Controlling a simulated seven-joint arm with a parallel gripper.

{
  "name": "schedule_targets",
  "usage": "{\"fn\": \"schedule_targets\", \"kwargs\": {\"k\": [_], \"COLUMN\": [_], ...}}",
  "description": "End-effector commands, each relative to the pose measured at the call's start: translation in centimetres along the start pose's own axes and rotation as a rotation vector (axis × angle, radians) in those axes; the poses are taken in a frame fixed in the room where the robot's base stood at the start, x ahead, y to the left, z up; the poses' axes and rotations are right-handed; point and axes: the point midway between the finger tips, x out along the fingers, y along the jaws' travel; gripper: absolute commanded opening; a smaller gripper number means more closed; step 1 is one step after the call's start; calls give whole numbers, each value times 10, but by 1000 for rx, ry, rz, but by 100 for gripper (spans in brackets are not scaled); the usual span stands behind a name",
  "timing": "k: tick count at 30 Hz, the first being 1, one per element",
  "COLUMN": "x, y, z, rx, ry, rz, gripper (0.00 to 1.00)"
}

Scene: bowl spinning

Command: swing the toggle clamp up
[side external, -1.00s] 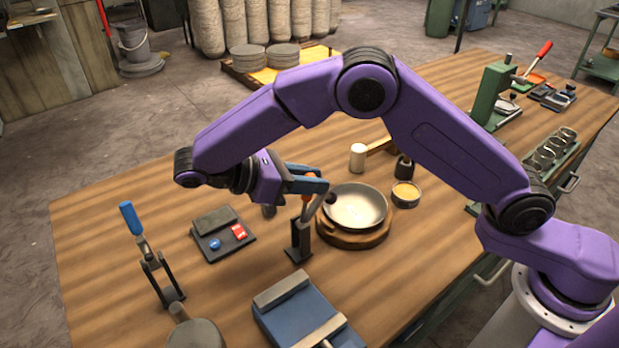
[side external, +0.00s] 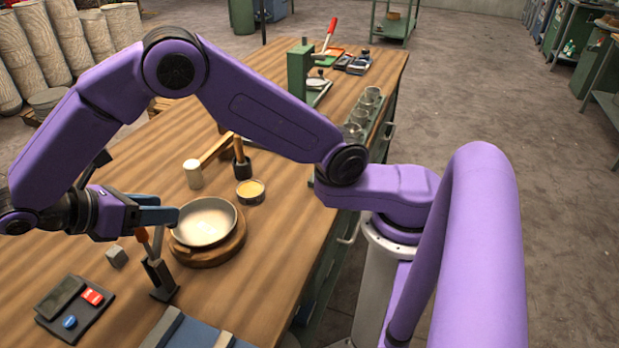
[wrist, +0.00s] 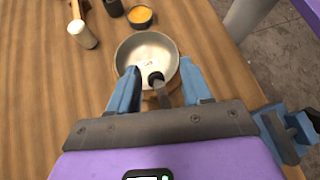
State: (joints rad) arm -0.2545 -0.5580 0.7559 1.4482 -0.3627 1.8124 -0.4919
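The toggle clamp (side external: 160,276) stands on the bench just left of the bowl, with a dark upright base. Its upper part and an orange piece show just under my fingers in the side view. In the wrist view the clamp's dark arm with a round black tip (wrist: 156,78) reaches over the bowl, between my fingers. The shallow pale bowl (side external: 205,222) sits on a round wooden base (side external: 222,254) and also shows in the wrist view (wrist: 137,50). My gripper (side external: 168,211) is open at the clamp's top, its blue fingers apart. Whether they touch the clamp cannot be told.
A mallet (side external: 194,174), a dark pot (side external: 241,165) and a tin of yellow stuff (side external: 250,190) stand behind the bowl.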

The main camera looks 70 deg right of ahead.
Motion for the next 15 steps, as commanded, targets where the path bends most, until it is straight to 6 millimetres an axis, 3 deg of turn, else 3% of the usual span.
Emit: {"fn": "schedule_targets", "kwargs": {"k": [15], "x": [46], "y": [13], "z": [3], "rx": [-106], "ry": [432], "rz": [-28], "gripper": [46]}}
